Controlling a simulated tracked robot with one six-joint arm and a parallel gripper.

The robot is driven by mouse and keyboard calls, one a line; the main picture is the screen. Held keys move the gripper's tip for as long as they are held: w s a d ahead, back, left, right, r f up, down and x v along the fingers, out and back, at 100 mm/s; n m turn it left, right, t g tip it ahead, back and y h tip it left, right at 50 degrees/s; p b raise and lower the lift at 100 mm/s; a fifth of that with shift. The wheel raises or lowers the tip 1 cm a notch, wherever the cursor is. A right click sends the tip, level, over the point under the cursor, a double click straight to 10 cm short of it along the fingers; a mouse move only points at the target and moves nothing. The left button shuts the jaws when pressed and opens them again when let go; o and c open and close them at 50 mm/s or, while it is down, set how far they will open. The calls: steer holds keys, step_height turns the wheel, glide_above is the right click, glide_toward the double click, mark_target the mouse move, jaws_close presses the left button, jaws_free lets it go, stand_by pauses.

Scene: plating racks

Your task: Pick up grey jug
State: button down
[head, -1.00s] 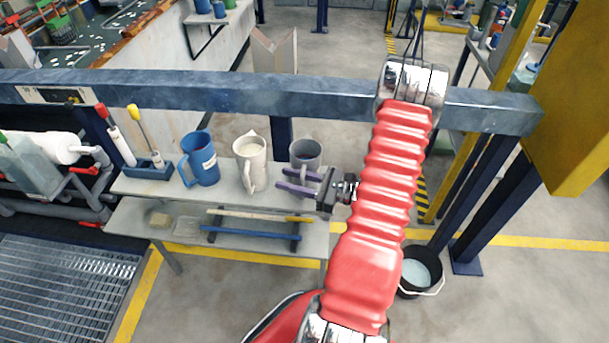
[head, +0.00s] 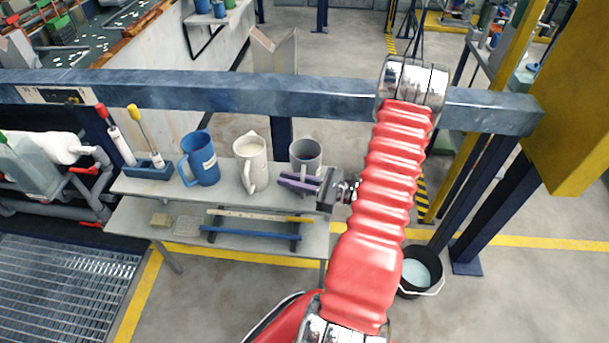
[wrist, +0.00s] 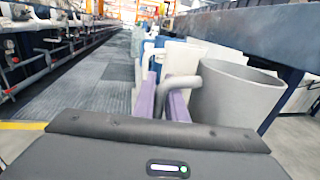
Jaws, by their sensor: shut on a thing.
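The grey jug (head: 306,153) stands upright at the right end of the upper shelf in the head view. It fills the right side of the wrist view (wrist: 238,95), its handle turned left toward my fingers. My gripper (head: 297,184) has purple fingers and comes in from the right, in front of the jug. In the wrist view the fingers (wrist: 163,104) are closed on the jug's handle. The jug's base is partly hidden behind the fingers in the head view.
A white jug (head: 251,165) and a blue jug (head: 203,160) stand left of the grey jug on the shelf (head: 226,197). A blue-grey beam (head: 240,97) runs across behind and above. A black bucket (head: 420,272) stands on the floor to the right.

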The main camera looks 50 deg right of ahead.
steer(key=shift+r, duration=0.2)
stand_by(0.5)
step_height(320, 180, up, 10)
steer(key=shift+f, duration=0.15)
stand_by(0.5)
stand_by(0.4)
steer(key=c, duration=2.4)
jaws_free()
jaws_close()
